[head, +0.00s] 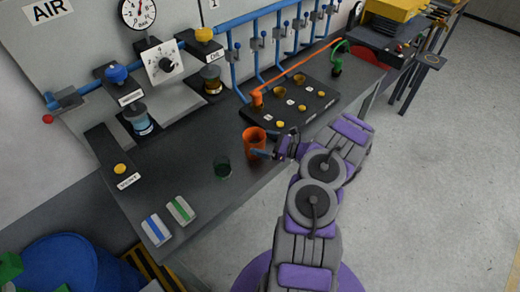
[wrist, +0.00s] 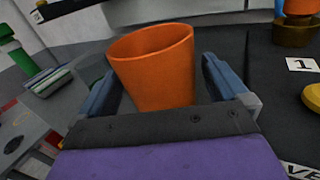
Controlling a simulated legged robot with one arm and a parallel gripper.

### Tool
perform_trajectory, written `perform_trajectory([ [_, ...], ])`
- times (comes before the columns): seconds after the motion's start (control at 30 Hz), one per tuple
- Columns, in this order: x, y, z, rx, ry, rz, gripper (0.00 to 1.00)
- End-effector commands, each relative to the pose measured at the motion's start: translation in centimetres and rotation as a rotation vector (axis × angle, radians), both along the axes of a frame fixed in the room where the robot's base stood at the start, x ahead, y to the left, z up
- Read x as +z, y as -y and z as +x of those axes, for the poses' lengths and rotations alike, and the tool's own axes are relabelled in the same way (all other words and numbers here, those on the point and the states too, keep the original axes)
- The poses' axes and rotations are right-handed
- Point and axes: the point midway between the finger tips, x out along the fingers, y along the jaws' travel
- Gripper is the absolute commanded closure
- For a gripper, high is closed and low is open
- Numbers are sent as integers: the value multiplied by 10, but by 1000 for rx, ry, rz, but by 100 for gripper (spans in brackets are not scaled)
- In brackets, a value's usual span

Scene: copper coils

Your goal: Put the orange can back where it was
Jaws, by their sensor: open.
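The orange can (head: 254,137), open at the top, stands on the dark bench top (head: 180,165) in the head view. It also shows large between the fingers in the wrist view (wrist: 155,68). My gripper (head: 266,147) is open, with one blue-grey finger on each side of the can, as the wrist view (wrist: 160,82) shows. Whether either finger touches the can, I cannot tell. The can's lower part is hidden behind the gripper body in the wrist view.
Two striped boxes (head: 156,229) sit at the bench's front left. Pipes and a gauge (head: 138,12) line the wall.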

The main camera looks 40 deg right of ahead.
Motion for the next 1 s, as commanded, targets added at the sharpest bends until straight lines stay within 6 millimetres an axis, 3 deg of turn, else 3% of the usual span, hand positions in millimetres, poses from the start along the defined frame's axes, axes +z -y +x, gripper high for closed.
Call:
perform_trajectory([
  [0.13, 4, -12, 6, 1, 2, -3, 0],
  [0.3, 4, -12, 6, 0, 2, -3, 0],
  [0.6, 0, -2, 5, -1, 0, 4, 28],
  [0.87, 0, -6, 6, -2, -3, 1, 53],
  [1.0, 0, -9, 6, 0, -4, 0, 55],
])
